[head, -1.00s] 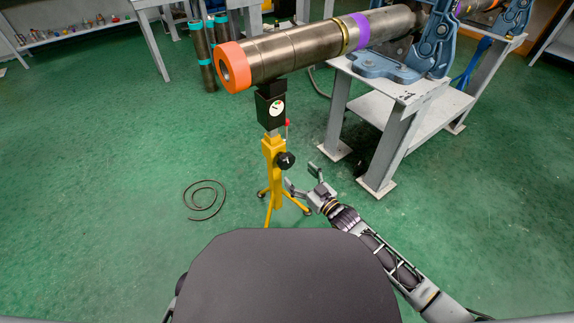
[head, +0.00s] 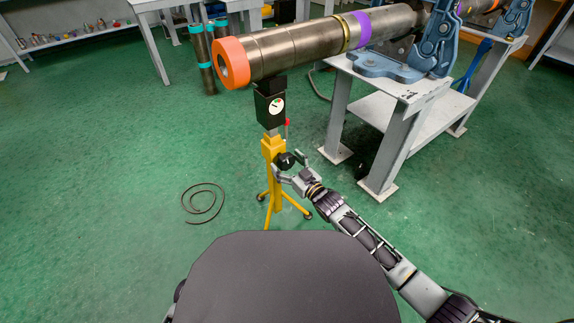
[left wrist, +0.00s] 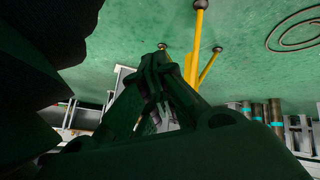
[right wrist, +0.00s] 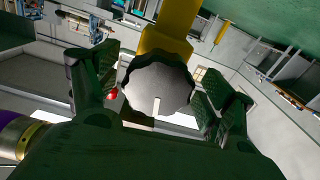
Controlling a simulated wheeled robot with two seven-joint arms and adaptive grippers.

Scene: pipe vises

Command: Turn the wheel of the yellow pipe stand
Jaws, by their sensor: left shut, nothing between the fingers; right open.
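The yellow pipe stand (head: 271,180) stands upright on the floor, with a black gauge box (head: 269,108) at its top under the pipe. Its dark round wheel (head: 286,161) is on the post's right side. My right gripper (head: 289,164) is open with its fingers on either side of the wheel. In the right wrist view the wheel (right wrist: 158,88) lies between the two open fingers (right wrist: 160,98), with gaps showing at both sides. My left gripper (left wrist: 165,62) is shut and empty in the left wrist view, with the stand's yellow legs (left wrist: 197,45) beyond it. It is not visible in the head view.
A large metal pipe (head: 300,47) with an orange end rests over the stand and a blue vise (head: 400,65) on a grey table (head: 400,125). A coiled cable (head: 203,203) lies on the green floor left of the stand. A red knob (head: 286,122) sits above the wheel.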

